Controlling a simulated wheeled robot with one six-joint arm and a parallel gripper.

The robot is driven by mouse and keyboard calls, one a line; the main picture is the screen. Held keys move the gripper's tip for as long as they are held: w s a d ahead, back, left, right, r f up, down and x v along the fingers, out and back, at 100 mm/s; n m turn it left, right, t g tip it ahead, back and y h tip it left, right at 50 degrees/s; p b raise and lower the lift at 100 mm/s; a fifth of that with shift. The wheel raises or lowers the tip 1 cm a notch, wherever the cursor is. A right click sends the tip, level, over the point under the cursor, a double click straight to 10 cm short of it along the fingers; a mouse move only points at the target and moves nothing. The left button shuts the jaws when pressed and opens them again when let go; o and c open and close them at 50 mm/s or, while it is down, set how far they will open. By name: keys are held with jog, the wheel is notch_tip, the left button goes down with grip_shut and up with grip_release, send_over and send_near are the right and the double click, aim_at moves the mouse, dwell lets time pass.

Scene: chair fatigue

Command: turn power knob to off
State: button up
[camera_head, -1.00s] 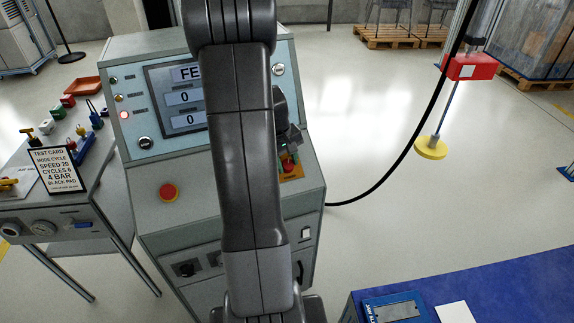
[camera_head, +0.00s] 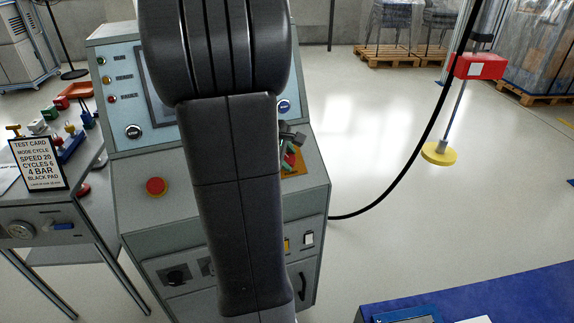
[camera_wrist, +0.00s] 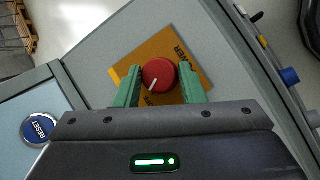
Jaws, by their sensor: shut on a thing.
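The red power knob (camera_wrist: 158,74) sits on an orange plate (camera_wrist: 130,82) marked with partly hidden lettering. Its white line points to the lower left in the wrist view. My gripper (camera_wrist: 161,77) has its green fingers on opposite sides of the knob, closed on it. In the head view my gripper (camera_head: 290,155) is over the orange plate (camera_head: 295,171) at the console's right side.
The console (camera_head: 150,208) has a red mushroom button (camera_head: 157,186) left of my arm and a blue reset button (camera_wrist: 38,127). My arm covers most of its screen (camera_head: 152,88). A side table with a test card (camera_head: 38,163) stands left. Open floor lies right.

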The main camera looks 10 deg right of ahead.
jog(key=shift+n+b, duration=0.3)
jog(key=shift+n, duration=0.1)
jog(key=o, duration=1)
jog(key=p+v, duration=0.2)
jog(key=v, duration=1.1)
jog(key=shift+s+a+r+p, duration=0.25)
jog(key=shift+s+p, duration=0.05)
jog(key=shift+p, duration=0.05)
jog(key=b+x, duration=0.2)
jog(key=x, duration=1.2)
jog(key=shift+r+b, duration=0.1)
jog(key=shift+b, duration=0.3)
jog(key=shift+w+r, duration=0.1)
jog(key=shift+w, duration=0.05)
